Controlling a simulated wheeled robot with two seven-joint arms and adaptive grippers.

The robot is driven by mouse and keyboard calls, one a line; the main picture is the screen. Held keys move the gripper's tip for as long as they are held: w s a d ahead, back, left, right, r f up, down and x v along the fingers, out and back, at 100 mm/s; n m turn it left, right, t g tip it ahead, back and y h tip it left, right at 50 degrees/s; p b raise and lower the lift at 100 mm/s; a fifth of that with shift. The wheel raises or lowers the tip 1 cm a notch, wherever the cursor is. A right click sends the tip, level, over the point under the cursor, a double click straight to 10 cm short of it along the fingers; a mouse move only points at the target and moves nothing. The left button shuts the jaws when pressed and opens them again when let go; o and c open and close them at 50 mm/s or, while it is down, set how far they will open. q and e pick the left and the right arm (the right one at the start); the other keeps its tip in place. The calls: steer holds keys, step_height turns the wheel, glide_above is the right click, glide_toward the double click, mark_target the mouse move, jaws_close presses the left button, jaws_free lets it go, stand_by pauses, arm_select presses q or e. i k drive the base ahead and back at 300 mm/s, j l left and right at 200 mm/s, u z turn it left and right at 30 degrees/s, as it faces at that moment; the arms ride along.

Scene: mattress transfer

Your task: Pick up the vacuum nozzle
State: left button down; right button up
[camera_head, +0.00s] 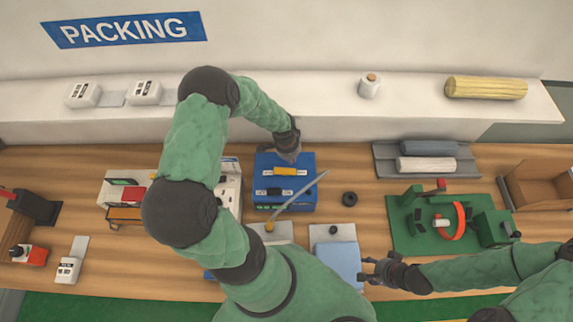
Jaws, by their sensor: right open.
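A blue machine box (312,175) with a yellow label and dark controls stands on the wooden table. A thin grey tube (302,193) slants across its front right, down to a small yellow part (269,227) on a light plate. This tube may be the vacuum nozzle, but I cannot tell for sure. My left gripper (289,155) is over the back edge of the box, pointing down; its fingers are too small and dark to read. My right gripper (368,270) is open and empty beside a folded light-blue item (338,262).
A black ring (349,199) lies right of the box. A green fixture board (402,235) with an orange ring (459,222) is further right. Rolls lie on a grey tray (385,165) behind. My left arm hides part of the table's middle left.

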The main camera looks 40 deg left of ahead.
mark_target(270, 227)
steer(key=k, duration=1.5)
